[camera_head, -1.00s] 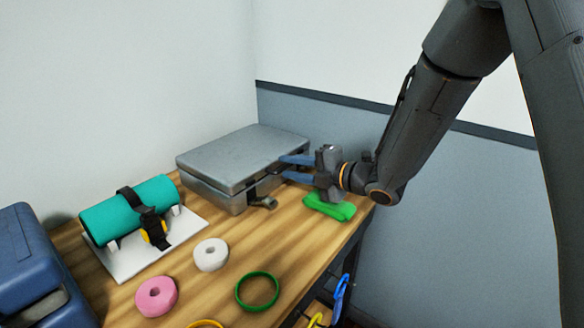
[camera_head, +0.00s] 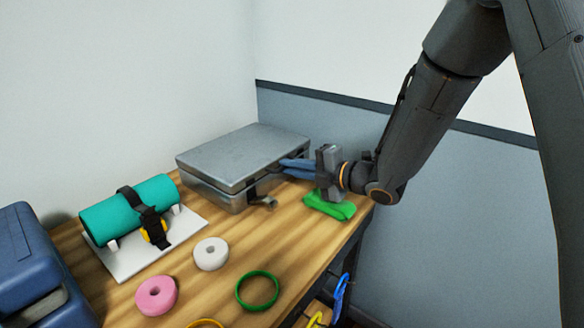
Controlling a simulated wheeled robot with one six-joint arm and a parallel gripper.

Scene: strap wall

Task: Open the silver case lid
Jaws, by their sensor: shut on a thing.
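The silver case (camera_head: 222,195) stands on the wooden table at the back. Its lid (camera_head: 243,155) lies flat over the base, with a seam showing between them. A latch (camera_head: 264,201) hangs out at the case's front right. My gripper (camera_head: 287,168) reaches in from the right, with its blue fingers closed together at the case's right front edge, near lid height. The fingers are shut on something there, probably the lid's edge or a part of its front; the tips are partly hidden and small.
A green folded strap (camera_head: 330,206) lies under my gripper. A teal roll (camera_head: 130,208) with a black strap rests on a white stand (camera_head: 128,260) at left. White (camera_head: 211,254) and pink (camera_head: 157,295) rings and a green hoop (camera_head: 257,290) lie in front. A blue box (camera_head: 38,272) stands at far left.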

